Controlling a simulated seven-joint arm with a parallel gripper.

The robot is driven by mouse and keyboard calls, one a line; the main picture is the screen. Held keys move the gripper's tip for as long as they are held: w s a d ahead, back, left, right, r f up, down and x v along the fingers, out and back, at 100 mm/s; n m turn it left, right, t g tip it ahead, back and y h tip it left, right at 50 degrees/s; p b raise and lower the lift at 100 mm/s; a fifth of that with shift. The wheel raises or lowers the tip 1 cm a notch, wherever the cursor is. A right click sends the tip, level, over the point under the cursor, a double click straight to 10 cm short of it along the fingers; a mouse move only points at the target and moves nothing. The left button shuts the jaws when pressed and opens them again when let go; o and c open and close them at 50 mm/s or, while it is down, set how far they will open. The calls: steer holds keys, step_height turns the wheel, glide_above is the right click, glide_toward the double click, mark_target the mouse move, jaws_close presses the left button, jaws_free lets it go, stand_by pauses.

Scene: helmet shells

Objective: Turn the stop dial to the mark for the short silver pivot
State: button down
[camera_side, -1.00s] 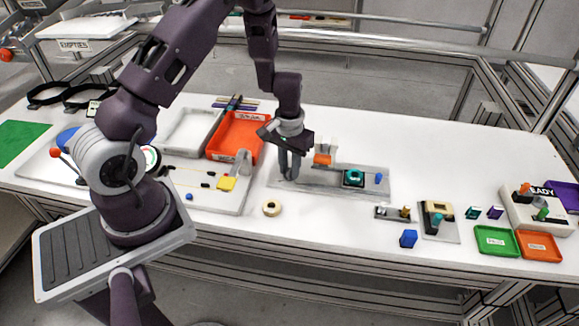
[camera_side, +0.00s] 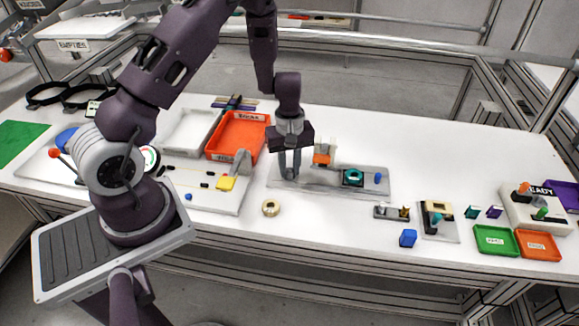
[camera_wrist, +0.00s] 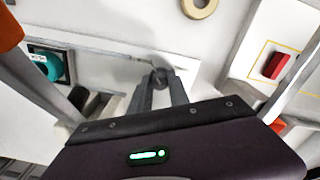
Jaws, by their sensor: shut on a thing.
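The stop dial, a small dark round knob (camera_wrist: 160,77), sits on a pale plate in the wrist view. My gripper (camera_wrist: 161,92) is shut on it, one finger on each side, pointing down. In the side view my gripper (camera_side: 290,177) is at the left end of the grey fixture plate (camera_side: 325,188), and its fingers hide the dial. A thin line shows beside the knob in the wrist view, but the marks are too small to read. A small grey holder (camera_side: 392,213) with short pegs lies to the right; I cannot tell which peg is the short silver pivot.
An orange-topped block (camera_side: 323,155) stands close right of my fingers. A teal part (camera_side: 353,177) and a blue peg (camera_side: 378,178) are further right on the fixture. A tape ring (camera_side: 271,208) lies in front. An orange tray (camera_side: 236,136) is behind left.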

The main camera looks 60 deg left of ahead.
mark_target(290, 170)
steer(key=shift+n, duration=0.5)
steer(key=c, duration=1.2)
jaws_free()
steer(key=shift+c, duration=0.2)
step_height(290, 170, up, 7)
steer(key=shift+r, duration=0.1)
